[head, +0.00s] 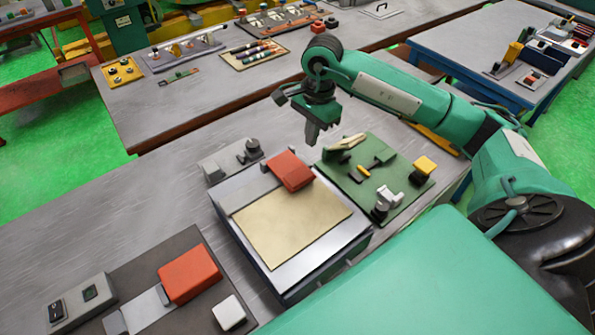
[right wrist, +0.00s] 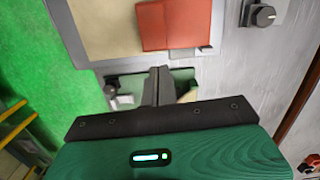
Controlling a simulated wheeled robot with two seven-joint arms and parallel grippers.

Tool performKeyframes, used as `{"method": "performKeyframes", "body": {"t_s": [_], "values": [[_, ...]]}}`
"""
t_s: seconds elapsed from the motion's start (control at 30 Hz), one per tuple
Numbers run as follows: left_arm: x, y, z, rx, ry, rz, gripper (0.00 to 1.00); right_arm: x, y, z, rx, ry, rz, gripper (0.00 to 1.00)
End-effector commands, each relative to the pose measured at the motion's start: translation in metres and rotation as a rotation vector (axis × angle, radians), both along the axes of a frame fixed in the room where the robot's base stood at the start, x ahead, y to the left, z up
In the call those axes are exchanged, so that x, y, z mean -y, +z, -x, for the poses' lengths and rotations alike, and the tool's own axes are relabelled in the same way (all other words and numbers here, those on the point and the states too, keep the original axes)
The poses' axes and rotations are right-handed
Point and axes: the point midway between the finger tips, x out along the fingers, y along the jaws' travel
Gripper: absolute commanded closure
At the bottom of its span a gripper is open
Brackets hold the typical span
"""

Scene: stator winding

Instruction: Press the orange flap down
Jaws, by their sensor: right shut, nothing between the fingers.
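An orange-red flap (head: 290,170) sits at the back edge of a metal box with a tan sheet (head: 290,225) on top. The flap also shows in the right wrist view (right wrist: 176,24), beyond the fingers. A second orange-red block (head: 188,274) is on a dark plate at the lower left; I cannot tell which one the task names. My right gripper (head: 311,141) points down behind and slightly right of the first flap, apart from it. Its fingers (right wrist: 159,72) are shut together and empty, above the green board's far end. My left gripper is not in view.
A green board (head: 352,190) with small parts and a yellow block stands right of the box. A grey unit with a black knob (head: 230,160) is behind the box. A switch box (head: 75,300) is at the lower left. The table's left middle is bare.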

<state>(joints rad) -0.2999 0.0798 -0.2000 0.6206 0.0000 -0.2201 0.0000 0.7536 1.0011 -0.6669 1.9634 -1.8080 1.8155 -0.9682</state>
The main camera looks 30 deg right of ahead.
Motion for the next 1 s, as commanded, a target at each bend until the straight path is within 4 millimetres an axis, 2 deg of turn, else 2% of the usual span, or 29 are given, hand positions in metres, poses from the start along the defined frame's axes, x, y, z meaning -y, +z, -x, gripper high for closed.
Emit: {"method": "performKeyframes", "body": {"t_s": [0.03,0.2,0.4,0.6,1.0], "values": [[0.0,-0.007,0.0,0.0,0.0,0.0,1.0,0.001,0.008,-0.002,0.006,-0.001,0.0,1.0],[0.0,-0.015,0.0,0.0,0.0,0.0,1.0,0.004,0.04,-0.002,0.004,0.0,0.0,1.0],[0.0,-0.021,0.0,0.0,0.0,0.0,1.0,0.007,0.065,-0.002,0.002,0.0,-0.001,1.0],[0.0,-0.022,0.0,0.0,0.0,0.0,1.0,0.008,0.075,-0.002,0.0,0.001,-0.001,1.0],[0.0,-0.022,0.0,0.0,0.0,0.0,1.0,0.008,0.076,-0.001,-0.001,0.001,-0.001,1.0]]}}
